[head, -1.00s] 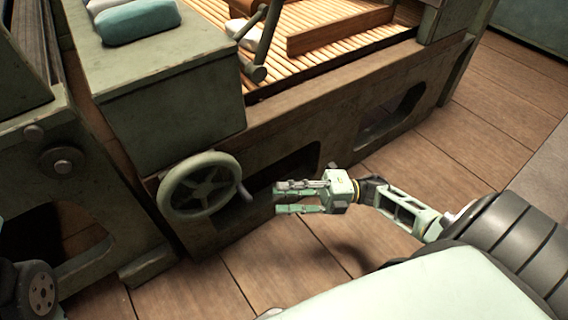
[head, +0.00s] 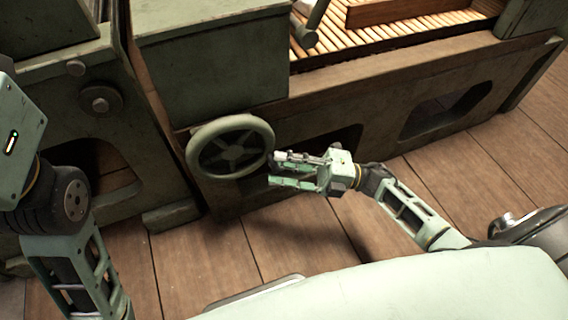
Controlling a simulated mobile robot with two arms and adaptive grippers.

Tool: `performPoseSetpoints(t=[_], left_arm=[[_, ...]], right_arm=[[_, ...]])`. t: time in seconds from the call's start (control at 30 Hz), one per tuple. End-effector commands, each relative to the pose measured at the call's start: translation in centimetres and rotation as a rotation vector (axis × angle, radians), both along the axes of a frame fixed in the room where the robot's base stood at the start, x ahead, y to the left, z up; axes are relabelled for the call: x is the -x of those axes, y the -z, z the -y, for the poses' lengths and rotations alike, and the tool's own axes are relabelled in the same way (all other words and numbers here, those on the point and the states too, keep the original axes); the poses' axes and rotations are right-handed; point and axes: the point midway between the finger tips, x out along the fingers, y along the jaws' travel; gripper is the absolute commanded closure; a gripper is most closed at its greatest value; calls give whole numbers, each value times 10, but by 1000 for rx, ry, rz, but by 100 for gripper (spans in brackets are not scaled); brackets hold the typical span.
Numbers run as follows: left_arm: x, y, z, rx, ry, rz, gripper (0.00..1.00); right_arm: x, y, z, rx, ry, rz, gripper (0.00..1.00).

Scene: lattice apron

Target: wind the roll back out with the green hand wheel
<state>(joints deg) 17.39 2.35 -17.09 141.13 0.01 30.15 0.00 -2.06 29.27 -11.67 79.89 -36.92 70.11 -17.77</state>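The green hand wheel (head: 205,165), a spoked ring, is mounted upright on the side of the machine's wooden frame in the head view. My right gripper (head: 269,171) is at the wheel's right rim, coming from the right. Its two fingers are apart, with the upper fingertip by the wheel's crank handle. The handle is mostly hidden behind that fingertip, and I cannot tell whether they touch. My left arm shows at the left edge, but its gripper is out of view. I cannot make out the roll.
Above the wheel is a green box housing (head: 210,70). To its right is the slatted wooden apron (head: 425,32) with a wooden bar (head: 405,12) across it. A green machine frame (head: 100,135) stands at the left. The plank floor (head: 300,235) in front is clear.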

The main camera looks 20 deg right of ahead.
Motion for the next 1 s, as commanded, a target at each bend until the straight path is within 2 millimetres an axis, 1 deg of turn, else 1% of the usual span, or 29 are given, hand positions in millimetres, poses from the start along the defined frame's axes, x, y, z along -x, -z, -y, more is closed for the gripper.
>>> performPoseSetpoints(t=[0.17,0.5,0.53,1.0], left_arm=[[1,0,0,1,2,1,60],[0,1,0,2,3,-2,60],[0,1,0,2,3,-2,60],[-1,0,0,3,3,-4,60]], right_arm=[[0,0,0,0,0,0,69],[0,0,0,0,0,1,99],[0,0,0,0,0,0,100],[0,-1,1,2,0,-1,100]])
